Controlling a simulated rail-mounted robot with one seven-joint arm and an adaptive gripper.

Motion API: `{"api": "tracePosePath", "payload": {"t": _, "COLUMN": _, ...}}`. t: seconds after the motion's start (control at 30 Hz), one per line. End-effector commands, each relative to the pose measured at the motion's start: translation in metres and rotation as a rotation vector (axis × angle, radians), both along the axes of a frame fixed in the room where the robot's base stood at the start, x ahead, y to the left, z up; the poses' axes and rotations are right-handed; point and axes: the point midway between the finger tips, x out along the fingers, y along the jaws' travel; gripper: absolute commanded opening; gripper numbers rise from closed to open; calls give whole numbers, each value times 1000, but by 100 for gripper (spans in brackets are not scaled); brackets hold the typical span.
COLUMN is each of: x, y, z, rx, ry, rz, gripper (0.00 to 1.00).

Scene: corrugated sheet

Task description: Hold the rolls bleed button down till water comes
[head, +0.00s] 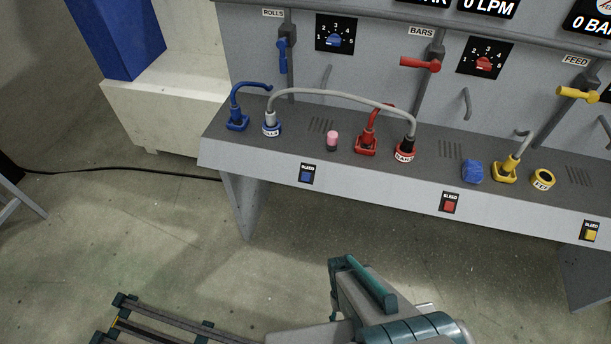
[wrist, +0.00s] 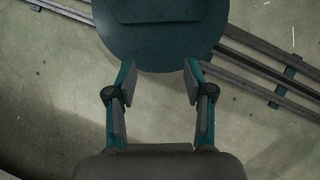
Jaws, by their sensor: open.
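The blue bleed button (head: 306,176) sits on the front face of the grey console, below the ROLLS section. It has a black plate marked BLEED. My gripper shows in the wrist view (wrist: 160,95), open and empty, with bare floor and part of my own body beyond it. In the head view my arm (head: 375,300) is at the bottom, well short of the console and lower right of the blue button. The fingertips are not clear in that view. No water shows anywhere.
A red bleed button (head: 449,205) and a yellow one (head: 589,231) sit further right on the same face. Hoses, including a grey hose (head: 340,95), and a pink-topped item (head: 332,140) are on the console top. A black cable (head: 120,172) crosses the floor. The space before the console is clear.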

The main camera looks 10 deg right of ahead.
Motion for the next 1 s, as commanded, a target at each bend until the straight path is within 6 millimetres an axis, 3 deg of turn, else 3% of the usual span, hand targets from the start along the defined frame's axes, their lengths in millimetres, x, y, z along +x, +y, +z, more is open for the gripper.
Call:
{"api": "tracePosePath", "payload": {"t": 0.2, "x": 0, "y": 0, "z": 0, "rx": 0, "ry": 0, "rz": 0, "gripper": 51}}
{"api": "tracePosePath", "payload": {"t": 0.5, "x": 0, "y": 0, "z": 0, "rx": 0, "ry": 0, "rz": 0, "gripper": 1}}
{"api": "tracePosePath", "payload": {"t": 1.0, "x": 0, "y": 0, "z": 0, "rx": 0, "ry": 0, "rz": 0, "gripper": 0}}
